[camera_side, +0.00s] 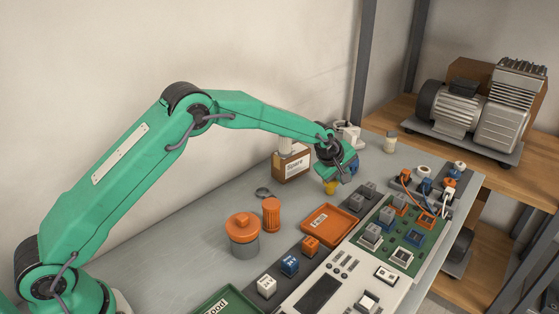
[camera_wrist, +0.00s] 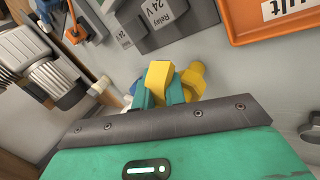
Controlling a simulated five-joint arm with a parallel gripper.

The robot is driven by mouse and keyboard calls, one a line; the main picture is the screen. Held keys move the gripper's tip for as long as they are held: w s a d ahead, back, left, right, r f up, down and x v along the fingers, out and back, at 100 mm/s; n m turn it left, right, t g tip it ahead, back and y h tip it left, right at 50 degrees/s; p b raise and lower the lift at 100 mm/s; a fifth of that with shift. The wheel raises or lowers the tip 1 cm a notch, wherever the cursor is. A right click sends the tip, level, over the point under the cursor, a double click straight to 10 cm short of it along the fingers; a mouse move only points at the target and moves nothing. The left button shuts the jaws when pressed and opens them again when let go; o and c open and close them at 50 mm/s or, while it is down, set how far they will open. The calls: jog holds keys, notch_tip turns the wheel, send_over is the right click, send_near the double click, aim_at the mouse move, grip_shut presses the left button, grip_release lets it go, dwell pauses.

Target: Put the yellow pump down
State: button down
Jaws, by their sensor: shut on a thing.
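The yellow pump shows in the wrist view (camera_wrist: 158,76) between the teal fingers of my gripper (camera_wrist: 160,92), with a second yellow part to the right of the fingers. In the side view the pump (camera_side: 330,187) is a small yellow patch under my gripper (camera_side: 343,172), low over the grey bench (camera_side: 200,262), behind the orange fault tray. My gripper is shut on it. I cannot tell whether the pump touches the bench. Much of the pump is hidden by the fingers and wrist.
The orange fault tray (camera_side: 346,218) and grey relays (camera_side: 356,202) lie in front of my gripper. A cardboard box (camera_side: 291,165) stands to its left. An orange-lidded jar (camera_side: 243,228) and orange cylinder (camera_side: 271,214) stand farther left. A green circuit board (camera_side: 412,242) lies right.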

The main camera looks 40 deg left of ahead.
jog(key=shift+f, duration=0.1)
jog(key=c, duration=1.5)
grip_release()
jog(key=shift+o, duration=0.2)
jog(key=shift+v, duration=0.85)
jog(key=v, duration=1)
jog(key=shift+s+r, duration=0.15)
jog(key=shift+r, duration=0.1)
